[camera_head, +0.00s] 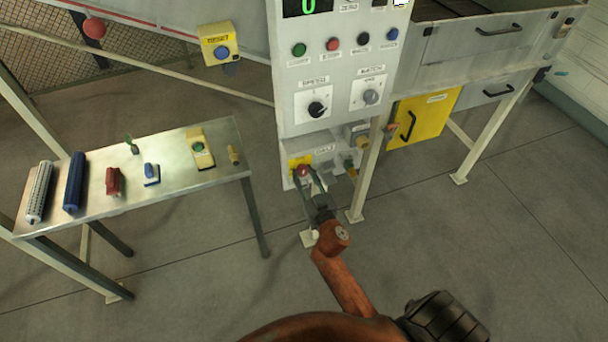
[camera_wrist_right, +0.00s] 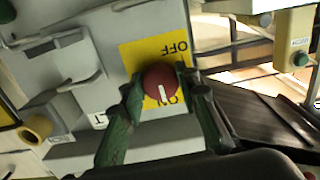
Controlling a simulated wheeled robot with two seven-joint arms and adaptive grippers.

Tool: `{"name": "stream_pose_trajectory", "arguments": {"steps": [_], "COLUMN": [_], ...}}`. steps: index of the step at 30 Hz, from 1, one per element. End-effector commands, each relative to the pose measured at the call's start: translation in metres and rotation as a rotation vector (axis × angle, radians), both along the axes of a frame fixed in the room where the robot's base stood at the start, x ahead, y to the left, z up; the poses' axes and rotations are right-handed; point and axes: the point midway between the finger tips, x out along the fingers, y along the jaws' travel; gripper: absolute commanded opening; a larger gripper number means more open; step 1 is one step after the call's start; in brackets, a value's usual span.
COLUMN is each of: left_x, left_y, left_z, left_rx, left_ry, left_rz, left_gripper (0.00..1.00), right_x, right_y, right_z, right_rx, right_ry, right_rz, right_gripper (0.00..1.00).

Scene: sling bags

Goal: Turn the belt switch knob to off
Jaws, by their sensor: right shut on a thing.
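The belt switch knob is a red round knob (camera_wrist_right: 160,80) with a white line, on a yellow plate (camera_wrist_right: 143,54) marked OFF and ON. In the right wrist view, OFF is at the plate's upper part and ON at the lower part, and the white line runs down toward the ON side. The red knob (camera_head: 303,170) also shows low on the grey control cabinet in the head view. My right gripper (camera_wrist_right: 160,88) has its green fingers shut on the knob, one on each side; it also shows in the head view (camera_head: 304,174). My left gripper is not in view.
The grey control cabinet (camera_head: 335,65) carries several buttons and two dials above the knob. A metal side table (camera_head: 218,160) with several small items stands to the left. A table leg (camera_head: 370,175) and a yellow panel (camera_head: 425,118) are to the right. The floor in front is clear.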

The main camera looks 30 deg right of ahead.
Motion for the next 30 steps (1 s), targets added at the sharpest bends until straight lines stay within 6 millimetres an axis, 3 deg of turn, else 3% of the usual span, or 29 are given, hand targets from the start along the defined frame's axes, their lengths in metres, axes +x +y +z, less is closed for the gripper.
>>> {"name": "stream_pose_trajectory", "arguments": {"steps": [8, 30], "left_x": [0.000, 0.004], "left_y": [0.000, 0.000], "left_z": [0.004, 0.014], "left_rx": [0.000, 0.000], "left_ry": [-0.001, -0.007], "left_rz": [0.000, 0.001], "left_gripper": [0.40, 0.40], "right_x": [0.000, 0.000], "right_y": [0.000, -0.002], "right_z": [0.000, 0.001], "right_rx": [-0.134, -0.806], "right_ry": [0.033, 0.194], "right_rz": [-0.001, 0.001], "right_gripper": [0.05, 0.05]}}
